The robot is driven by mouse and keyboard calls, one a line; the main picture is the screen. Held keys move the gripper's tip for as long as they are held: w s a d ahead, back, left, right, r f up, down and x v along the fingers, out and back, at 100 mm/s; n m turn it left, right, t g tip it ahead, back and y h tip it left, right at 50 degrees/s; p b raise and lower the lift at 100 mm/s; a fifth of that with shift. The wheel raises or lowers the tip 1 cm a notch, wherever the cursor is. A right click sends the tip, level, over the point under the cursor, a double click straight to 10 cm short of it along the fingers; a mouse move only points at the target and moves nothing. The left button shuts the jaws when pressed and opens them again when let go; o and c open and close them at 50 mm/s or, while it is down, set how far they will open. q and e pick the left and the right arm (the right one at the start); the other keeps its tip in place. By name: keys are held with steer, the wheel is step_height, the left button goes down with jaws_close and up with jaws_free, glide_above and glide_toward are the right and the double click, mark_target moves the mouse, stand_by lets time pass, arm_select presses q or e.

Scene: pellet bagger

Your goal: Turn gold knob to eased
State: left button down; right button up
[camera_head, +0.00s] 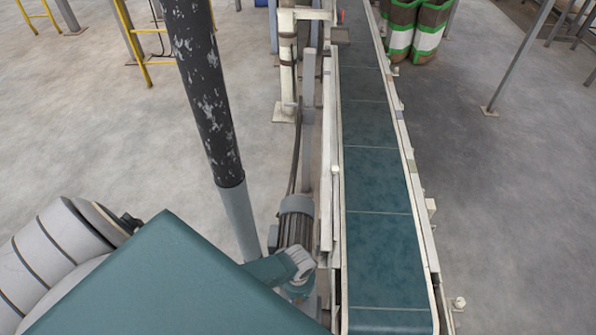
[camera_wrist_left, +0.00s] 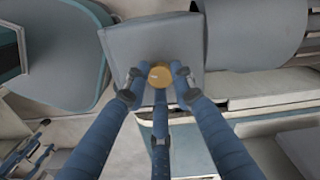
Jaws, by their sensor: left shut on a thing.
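The gold knob (camera_wrist_left: 160,75) is round and small, at the upper middle of the left wrist view, in front of a grey box-like housing (camera_wrist_left: 130,45). My left gripper (camera_wrist_left: 160,79) has its blue fingers closed in around the knob, with fingertips at its left, right and lower sides. It is shut on the knob. Any mark showing the knob's setting cannot be made out. In the head view I cannot make out the knob or the left fingertips; a teal panel (camera_head: 170,280) fills the lower left. My right gripper is not in view.
A long conveyor with a teal belt (camera_head: 377,185) runs away from me. A speckled black pole (camera_head: 200,85) and a motor (camera_head: 296,222) stand left of it. Floor on both sides is largely clear.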

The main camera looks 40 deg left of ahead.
arm_select(q)
steer(key=n+p, duration=0.2)
steer(key=n, duration=0.4)
steer(key=shift+s+a, duration=0.15)
steer(key=n+p, duration=0.1)
steer(key=n, duration=0.5)
steer(key=shift+n, duration=0.4)
steer(key=n, duration=0.5)
steer(key=shift+d+p, duration=0.2)
steer(key=shift+p, duration=0.1)
steer(key=n, duration=0.5)
steer(key=shift+n, duration=0.3)
steer(key=shift+d, duration=0.1)
steer(key=c, duration=1.5)
jaws_free()
steer(key=shift+o, duration=0.2)
steer(key=shift+r, duration=3.75)
